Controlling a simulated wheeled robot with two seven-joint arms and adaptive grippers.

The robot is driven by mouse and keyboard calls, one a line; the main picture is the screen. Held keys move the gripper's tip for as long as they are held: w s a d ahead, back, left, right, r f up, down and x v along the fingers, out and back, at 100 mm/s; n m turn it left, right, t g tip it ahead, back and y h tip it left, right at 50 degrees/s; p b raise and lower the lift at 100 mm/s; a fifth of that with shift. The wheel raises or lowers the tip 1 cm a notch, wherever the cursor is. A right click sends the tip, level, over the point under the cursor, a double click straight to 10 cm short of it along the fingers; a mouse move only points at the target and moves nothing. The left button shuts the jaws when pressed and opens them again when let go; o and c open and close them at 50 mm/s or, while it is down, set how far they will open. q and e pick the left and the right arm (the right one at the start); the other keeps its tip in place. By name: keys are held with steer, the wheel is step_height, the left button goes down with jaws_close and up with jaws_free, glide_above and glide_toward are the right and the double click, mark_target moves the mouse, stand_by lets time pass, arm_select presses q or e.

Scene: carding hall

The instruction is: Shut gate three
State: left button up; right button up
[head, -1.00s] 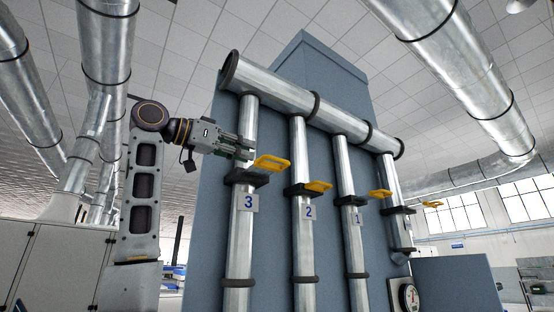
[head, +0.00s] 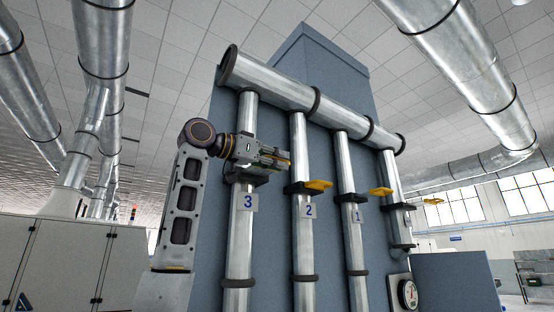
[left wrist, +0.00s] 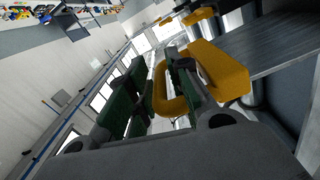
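Gate three is the dark slide on the leftmost vertical pipe, above the plate marked 3 (head: 248,202). In the head view my left gripper (head: 284,160) lies in front of it and hides most of its yellow handle. In the left wrist view the yellow handle (left wrist: 222,71) is a loop at the fingers. The two fingers (left wrist: 155,92) stand apart, with the loop's near edge between them and the right finger overlapping the loop. The gripper looks open. I cannot tell whether a finger touches the handle. My right gripper is not in view.
Gate two's yellow handle (head: 318,185) and gate one's yellow handle (head: 381,191) stick out to the right on neighbouring pipes. A fourth yellow handle (head: 433,201) is farther right. A thick header pipe (head: 280,88) slopes above my gripper. A round gauge (head: 408,293) is low on the right.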

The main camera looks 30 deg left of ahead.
arm_select(q)
jaws_close()
steer(key=shift+f, duration=0.1)
steer(key=shift+w, duration=0.1)
steer(key=w+a, duration=0.2)
steer(key=a, duration=0.5)
steer(key=shift+w, duration=0.4)
jaws_free()
steer(key=shift+a, duration=0.1)
steer(key=shift+s, duration=0.1)
